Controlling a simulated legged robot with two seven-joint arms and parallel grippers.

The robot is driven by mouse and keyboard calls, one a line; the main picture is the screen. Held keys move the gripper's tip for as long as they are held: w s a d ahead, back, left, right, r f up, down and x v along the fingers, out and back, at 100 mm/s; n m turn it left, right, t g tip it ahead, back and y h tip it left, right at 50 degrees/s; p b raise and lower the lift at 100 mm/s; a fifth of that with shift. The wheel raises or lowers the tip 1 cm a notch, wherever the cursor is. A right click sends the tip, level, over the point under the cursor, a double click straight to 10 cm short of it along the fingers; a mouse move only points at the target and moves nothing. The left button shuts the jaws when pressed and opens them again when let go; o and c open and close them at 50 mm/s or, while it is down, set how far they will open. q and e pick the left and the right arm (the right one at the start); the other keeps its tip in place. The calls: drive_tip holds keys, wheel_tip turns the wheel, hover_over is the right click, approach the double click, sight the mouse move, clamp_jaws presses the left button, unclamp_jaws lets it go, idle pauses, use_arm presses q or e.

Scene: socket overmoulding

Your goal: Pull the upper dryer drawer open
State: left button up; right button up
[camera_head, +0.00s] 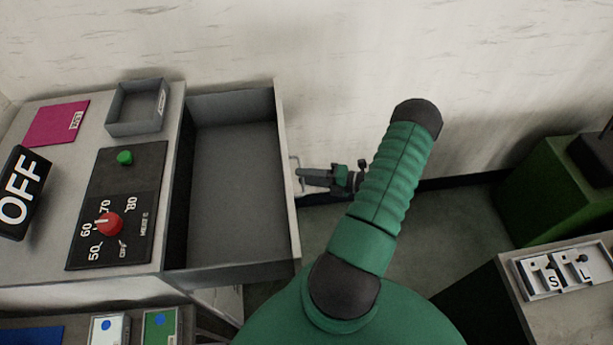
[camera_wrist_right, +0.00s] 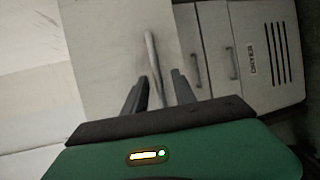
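The upper dryer drawer (camera_head: 237,150) stands pulled out to the right of the dryer body in the head view; its grey inside is empty. Its front panel also shows in the right wrist view (camera_wrist_right: 105,60). The bar handle (camera_wrist_right: 151,58) is on that panel. My right gripper (camera_head: 303,178) is at the handle on the outer side of the drawer front. In the right wrist view its two fingers (camera_wrist_right: 160,86) stand apart with the handle between them and visible gaps beside it. My left gripper is not in view.
The dryer top carries a control panel with a red knob (camera_head: 109,224) and green button (camera_head: 125,157), a grey tray (camera_head: 137,127) and an OFF sign (camera_head: 22,192). A green box (camera_head: 548,190) and a table with an S and L tray (camera_head: 563,278) stand right. Lower drawer fronts (camera_wrist_right: 213,45) are closed.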

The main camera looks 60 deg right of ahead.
drive_tip(key=b+v, duration=0.2)
drive_tip(key=v, duration=1.4)
drive_tip(key=shift+s, duration=0.4)
drive_tip(key=shift+d, duration=0.1)
